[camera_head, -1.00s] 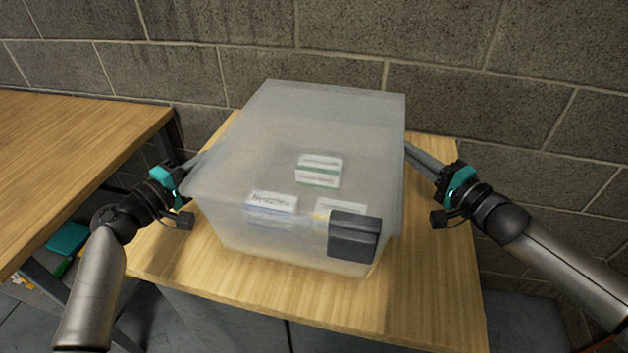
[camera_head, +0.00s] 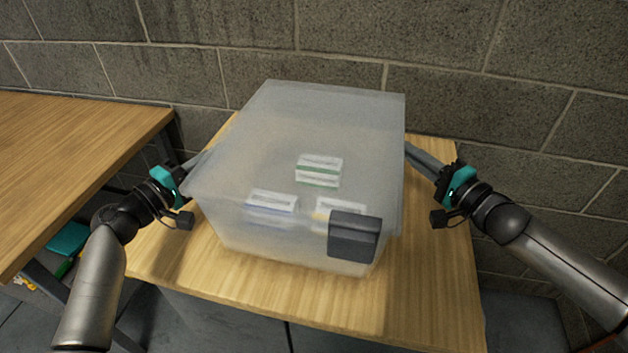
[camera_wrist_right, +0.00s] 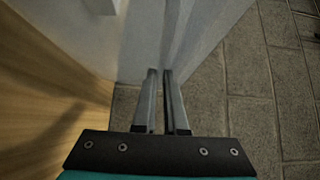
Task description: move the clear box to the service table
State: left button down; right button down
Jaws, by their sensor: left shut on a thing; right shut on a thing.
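The clear box (camera_head: 300,130) is a large translucent bin with a dark grey latch or label holder (camera_head: 354,237) on its front. Several small white packets (camera_head: 319,170) show through its wall. It is over a wooden table (camera_head: 425,290); whether it rests on the top or is just above it I cannot tell. My left gripper (camera_head: 196,160) is shut on the box's left side edge. My right gripper (camera_head: 413,156) is shut on its right side edge. In the right wrist view the two fingers (camera_wrist_right: 162,100) close on the box's pale rim (camera_wrist_right: 172,50).
Another wooden table (camera_head: 70,150) stands at the left, its visible top empty, with a gap between the two tables. A grey block wall (camera_head: 480,70) runs close behind. A teal item (camera_head: 68,238) lies low under the left table.

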jog(key=shift+w+r+p, duration=0.1)
jog(key=shift+r+p, duration=1.8)
jog(key=shift+r, duration=0.4)
